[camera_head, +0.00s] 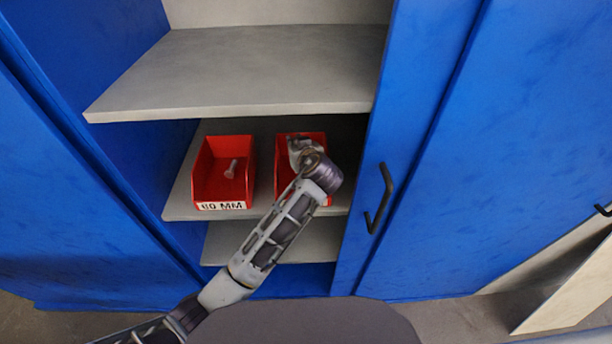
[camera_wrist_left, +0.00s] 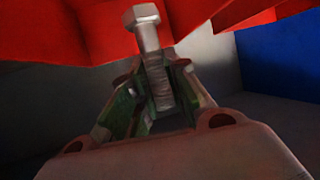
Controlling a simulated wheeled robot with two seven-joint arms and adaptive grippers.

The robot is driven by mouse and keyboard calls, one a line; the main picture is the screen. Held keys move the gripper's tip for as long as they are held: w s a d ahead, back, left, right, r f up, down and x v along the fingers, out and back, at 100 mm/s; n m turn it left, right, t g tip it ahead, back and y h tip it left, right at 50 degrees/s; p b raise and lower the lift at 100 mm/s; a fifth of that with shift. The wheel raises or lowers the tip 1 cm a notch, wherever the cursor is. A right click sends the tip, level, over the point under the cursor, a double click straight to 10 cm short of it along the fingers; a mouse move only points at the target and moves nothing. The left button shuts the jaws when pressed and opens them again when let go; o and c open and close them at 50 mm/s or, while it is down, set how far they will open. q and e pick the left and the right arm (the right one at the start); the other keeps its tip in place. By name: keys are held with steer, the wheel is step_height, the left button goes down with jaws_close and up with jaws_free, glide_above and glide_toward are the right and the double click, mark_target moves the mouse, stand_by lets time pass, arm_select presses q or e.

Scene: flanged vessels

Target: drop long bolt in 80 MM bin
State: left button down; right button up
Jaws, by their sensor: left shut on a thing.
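My left gripper (camera_wrist_left: 155,100) is shut on a long bolt (camera_wrist_left: 148,32) with a hex head and threaded shank, in the left wrist view. The bolt's head points away from the fingers, toward the red bin wall. In the head view my left arm reaches to the right red bin (camera_head: 284,183), and the gripper (camera_head: 300,145) is over or at that bin; its exact depth is unclear. My arm covers most of this bin, and its label is hidden. The left red bin (camera_head: 204,178) is labelled 60 MM and holds a bolt (camera_head: 231,169). My right gripper is not in view.
Both bins stand on a grey shelf (camera_head: 178,203) inside a blue cabinet. Another grey shelf (camera_head: 240,80) is close above them. A blue door (camera_head: 405,130) with a black handle (camera_head: 382,198) is just right of my arm.

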arm_select(q)
steer(key=shift+f, duration=0.45)
steer(key=c, duration=1.3)
jaws_free()
steer(key=shift+f, duration=0.1)
steer(key=shift+s, duration=0.1)
steer(key=v, duration=0.7)
steer(key=shift+s+d, duration=0.1)
steer(key=shift+s, duration=0.05)
